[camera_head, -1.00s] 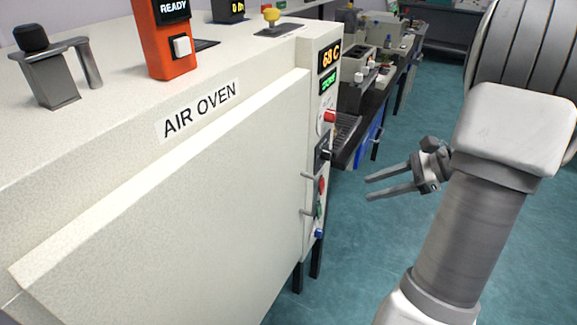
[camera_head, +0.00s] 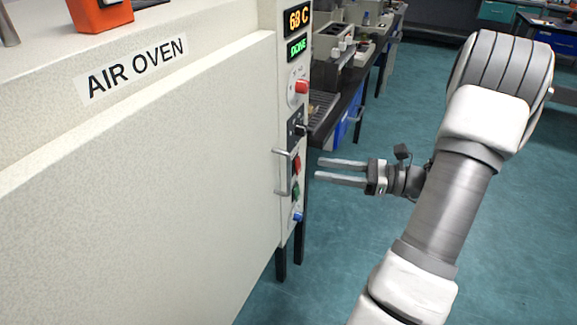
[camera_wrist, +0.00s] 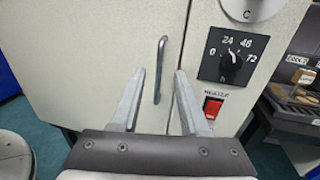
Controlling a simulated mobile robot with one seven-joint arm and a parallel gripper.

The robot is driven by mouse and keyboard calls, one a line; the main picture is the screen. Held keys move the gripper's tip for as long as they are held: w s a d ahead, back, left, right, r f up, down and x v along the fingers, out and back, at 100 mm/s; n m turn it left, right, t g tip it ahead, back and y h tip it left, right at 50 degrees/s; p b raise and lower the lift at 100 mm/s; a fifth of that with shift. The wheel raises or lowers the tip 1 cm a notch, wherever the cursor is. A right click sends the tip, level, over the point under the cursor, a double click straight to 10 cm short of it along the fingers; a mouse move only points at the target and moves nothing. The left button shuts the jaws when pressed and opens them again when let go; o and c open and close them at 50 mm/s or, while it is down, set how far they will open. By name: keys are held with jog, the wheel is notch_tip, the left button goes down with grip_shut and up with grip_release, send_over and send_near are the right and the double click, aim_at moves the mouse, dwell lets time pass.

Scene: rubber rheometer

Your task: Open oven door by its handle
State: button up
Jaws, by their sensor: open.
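The air oven's door (camera_head: 150,190) is a large cream panel on the left in the head view, and it appears shut. Its handle (camera_head: 284,172) is a thin grey metal bar near the door's right edge, beside the control panel. My gripper (camera_head: 317,169) is to the right of the handle, open and empty, with its fingers pointing left toward it. In the wrist view the handle (camera_wrist: 160,70) stands upright ahead, between the two open fingertips (camera_wrist: 159,74) in the picture. The fingers look apart from the handle.
The control panel (camera_head: 296,130) right of the door has displays reading about 68 C and DONE, a timer dial (camera_wrist: 232,58) and a red switch (camera_wrist: 212,108). A bench with equipment (camera_head: 345,60) stands behind. Teal floor (camera_head: 400,240) is free on the right.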

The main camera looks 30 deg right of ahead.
jog(key=b+x, duration=0.1)
jog(key=x, duration=0.8)
jog(key=shift+w+a, duration=0.1)
grip_shut()
dwell(1.1)
